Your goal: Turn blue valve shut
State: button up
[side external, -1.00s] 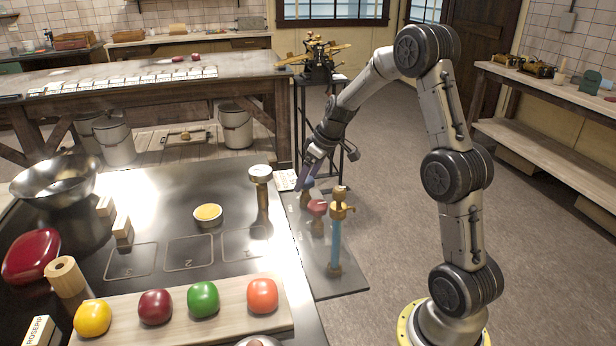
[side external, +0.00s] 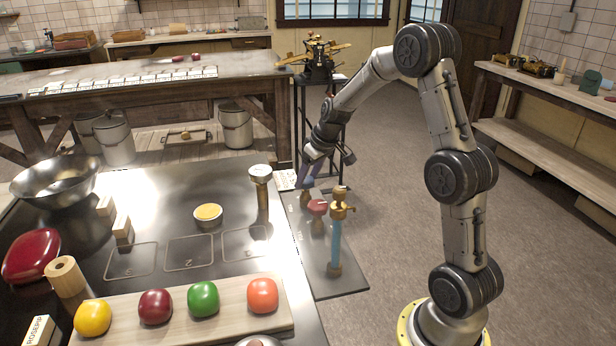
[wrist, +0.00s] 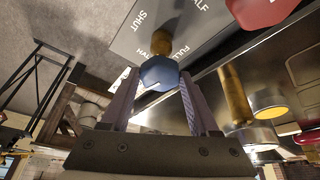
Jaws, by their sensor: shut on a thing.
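The blue valve (wrist: 158,73) is a blue knob on a brass stem, standing on a grey plate (wrist: 150,22) marked SHUT, HALF and FULL. A pale mark shows on the knob. In the side view the blue valve (side external: 307,183) is partly hidden by my fingers. My gripper (wrist: 158,82) is shut on the blue knob, one finger on each side. It also shows in the side view (side external: 308,177), reaching down at the far end of the plate. The red valve (side external: 317,207) stands nearer on the same plate, apart from my gripper.
A brass and blue upright tube (side external: 336,235) stands on the plate near the red valve. A tall brass post (side external: 261,190) with a pale top stands on the dark worktop to the left. Open floor lies to the right of the plate.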

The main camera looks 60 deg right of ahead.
jog(key=m, duration=0.2)
jog(key=m+h, duration=0.1)
jog(key=shift+w+a+m+g+h, duration=0.1)
jog(key=shift+a+m+g+h, duration=0.1)
jog(key=shift+m+g+h, duration=0.15)
jog(key=m+g+h, duration=0.1)
jog(key=m, duration=0.3)
jog(key=shift+w+a, duration=0.1)
jog(key=m+g+h, duration=0.1)
jog(key=m, duration=0.3)
jog(key=shift+w, duration=0.15)
jog(key=shift+w+m+g, duration=0.1)
jog(key=shift+m+g, duration=0.85)
jog(key=shift+m, duration=1)
jog(key=o, duration=1.4)
jog(key=shift+c, duration=0.2)
jog(key=shift+r, duration=0.1)
jog(key=v, duration=1.3)
jog(key=shift+a+r, duration=0.2)
jog(key=shift+r, duration=0.15)
